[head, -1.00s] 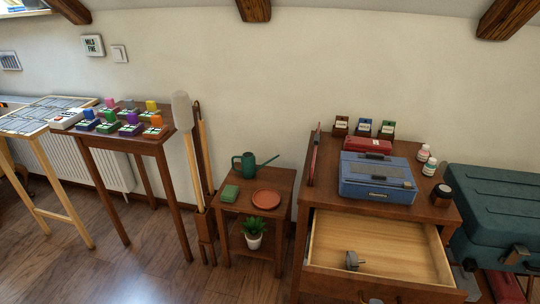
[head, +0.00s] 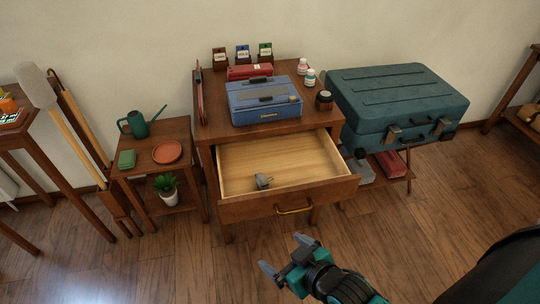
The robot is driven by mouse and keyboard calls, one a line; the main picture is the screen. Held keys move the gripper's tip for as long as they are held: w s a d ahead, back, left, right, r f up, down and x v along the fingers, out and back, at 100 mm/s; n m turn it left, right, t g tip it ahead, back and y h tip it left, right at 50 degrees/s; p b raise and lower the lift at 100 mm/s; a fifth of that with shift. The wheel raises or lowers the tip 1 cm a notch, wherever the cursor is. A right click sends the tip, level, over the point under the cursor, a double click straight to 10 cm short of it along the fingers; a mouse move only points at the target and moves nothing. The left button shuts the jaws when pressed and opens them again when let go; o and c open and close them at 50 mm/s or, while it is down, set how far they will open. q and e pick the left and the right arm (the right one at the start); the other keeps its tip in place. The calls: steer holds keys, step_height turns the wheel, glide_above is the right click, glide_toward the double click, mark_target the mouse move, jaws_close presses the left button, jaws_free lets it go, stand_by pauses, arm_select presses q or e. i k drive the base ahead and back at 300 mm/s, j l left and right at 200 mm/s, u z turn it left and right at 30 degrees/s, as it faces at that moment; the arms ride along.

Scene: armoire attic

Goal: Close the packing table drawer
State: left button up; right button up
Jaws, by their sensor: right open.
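The packing table (head: 207,133) is a brown wooden cabinet in the middle of the head view. Its drawer (head: 335,190) is pulled open toward me, with a light wood interior and a brass handle (head: 294,210) on its front. A small grey object (head: 263,181) lies inside the drawer. My right gripper (head: 284,255) is open and empty, in front of and below the drawer front, apart from the handle. My left gripper is not in view.
A blue case (head: 263,101), small bottles (head: 310,77) and a dark jar (head: 324,100) stand on the tabletop. A teal suitcase (head: 395,100) sits on a stand at right. A side table (head: 181,131) with a plant (head: 166,185) is at left. Floor in front is clear.

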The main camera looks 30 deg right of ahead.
mark_target(308, 170)
steer(key=k+z, duration=0.2)
steer(key=z, duration=0.75)
steer(key=i+j+z, duration=0.1)
steer(key=i+j, duration=0.1)
steer(key=i, duration=0.05)
